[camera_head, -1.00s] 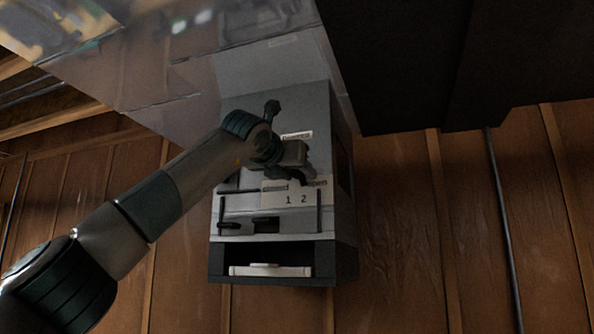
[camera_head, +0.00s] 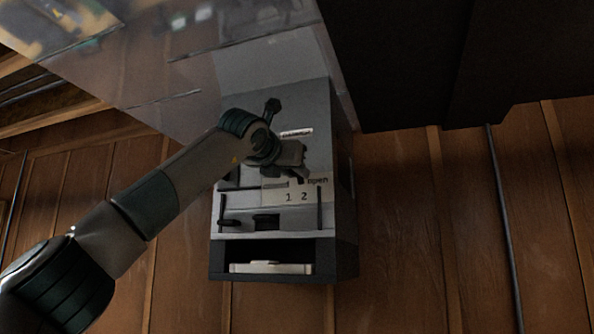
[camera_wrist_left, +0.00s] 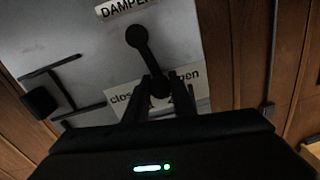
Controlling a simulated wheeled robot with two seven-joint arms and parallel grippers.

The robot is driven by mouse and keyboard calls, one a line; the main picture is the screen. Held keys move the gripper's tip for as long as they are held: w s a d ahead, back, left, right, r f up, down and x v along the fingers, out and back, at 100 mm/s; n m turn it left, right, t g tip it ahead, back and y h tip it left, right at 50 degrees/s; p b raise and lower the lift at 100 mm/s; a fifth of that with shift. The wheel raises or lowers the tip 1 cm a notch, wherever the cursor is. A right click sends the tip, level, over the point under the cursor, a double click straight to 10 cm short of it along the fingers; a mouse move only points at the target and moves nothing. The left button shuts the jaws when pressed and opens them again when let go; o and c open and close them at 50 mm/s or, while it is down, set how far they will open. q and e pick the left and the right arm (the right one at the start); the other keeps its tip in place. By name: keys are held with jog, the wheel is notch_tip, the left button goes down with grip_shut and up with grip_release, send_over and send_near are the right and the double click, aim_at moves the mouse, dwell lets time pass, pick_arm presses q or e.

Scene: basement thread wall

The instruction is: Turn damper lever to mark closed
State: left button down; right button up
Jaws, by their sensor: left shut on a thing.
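The damper lever (camera_wrist_left: 144,52) is a dark bar with a round pivot at its upper end, under a DAMPER label (camera_wrist_left: 122,6). In the left wrist view it points down and slightly right, toward the area between the "closed" mark (camera_wrist_left: 121,99) and the "open" mark (camera_wrist_left: 186,75). My left gripper (camera_wrist_left: 158,92) is shut on the lever's lower end, and its fingers cover part of the label plate. In the head view my left gripper (camera_head: 297,178) is in front of the panel and hides most of the lever. My right gripper is not in view.
The grey cabinet (camera_head: 345,215) carries the label plate (camera_head: 311,195) with numbers 1 and 2. Dark slides and knobs sit lower left on its face, above an open slot with a pale piece (camera_head: 270,268). A large dark box (camera_head: 410,65) hangs at the upper right.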

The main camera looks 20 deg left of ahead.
pick_arm(q)
jog(key=shift+a+m+p, duration=0.3)
jog(key=shift+a+m, duration=0.4)
jog(key=shift+m, duration=0.3)
jog(key=shift+w+a+r+m+y+p, duration=0.1)
jog(key=shift+a+r+m+p, duration=0.25)
jog(key=shift+a+m+p, duration=0.8)
jog(key=shift+s+a+r+m+y+p, duration=0.1)
jog(key=shift+a+r+m+p, duration=0.35)
jog(key=shift+m, duration=1.25)
jog(key=shift+w+a+r+m+y+p, duration=0.1)
jog(key=shift+a+r+m+p, duration=0.15)
jog(key=shift+a+m+p, duration=0.95)
jog(key=shift+d+m, duration=0.3)
jog(key=shift+m, duration=0.05)
jog(key=c, duration=1.5)
grip_release()
